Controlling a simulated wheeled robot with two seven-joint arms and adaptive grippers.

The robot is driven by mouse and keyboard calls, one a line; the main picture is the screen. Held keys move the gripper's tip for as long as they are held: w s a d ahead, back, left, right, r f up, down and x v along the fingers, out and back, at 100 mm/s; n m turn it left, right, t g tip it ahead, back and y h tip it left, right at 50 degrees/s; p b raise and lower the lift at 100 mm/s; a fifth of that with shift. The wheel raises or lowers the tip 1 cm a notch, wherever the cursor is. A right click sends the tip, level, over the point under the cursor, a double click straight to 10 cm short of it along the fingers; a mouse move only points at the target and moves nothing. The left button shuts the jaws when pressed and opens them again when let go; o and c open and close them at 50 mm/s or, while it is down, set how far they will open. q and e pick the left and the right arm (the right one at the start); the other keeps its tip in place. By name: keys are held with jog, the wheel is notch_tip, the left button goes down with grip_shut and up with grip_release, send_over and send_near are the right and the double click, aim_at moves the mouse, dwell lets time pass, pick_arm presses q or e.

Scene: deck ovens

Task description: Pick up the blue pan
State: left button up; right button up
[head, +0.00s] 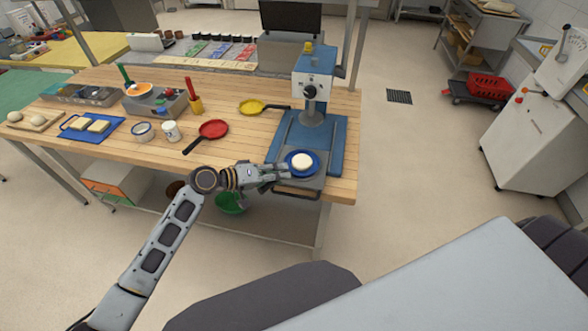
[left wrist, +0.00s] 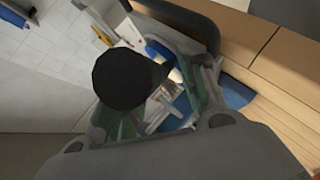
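The blue pan (head: 289,155) sits on the base plate of the blue press, with a round white piece (head: 302,161) in it. Its handle cannot be made out in the head view. My left gripper (head: 284,173) is at the pan's left edge, fingers pointing at it, close to or touching it. In the left wrist view a dark round end (left wrist: 122,80) shows between the fingers, with blue patches behind it. I cannot tell whether it is the pan's handle or whether the fingers grip it. My right gripper is not in view.
The blue press (head: 312,88) stands over the pan. A yellow pan (head: 252,107) and a red pan (head: 213,129) lie to the left on the wooden table (head: 240,146). A green bowl (head: 229,203) is on the lower shelf. The floor at right is partly clear.

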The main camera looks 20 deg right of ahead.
pick_arm(q)
grip_shut()
jog(key=shift+r, duration=0.1)
notch_tip(320, 180, up, 10)
jog(key=shift+b, duration=0.35)
dwell(0.5)
dwell(0.4)
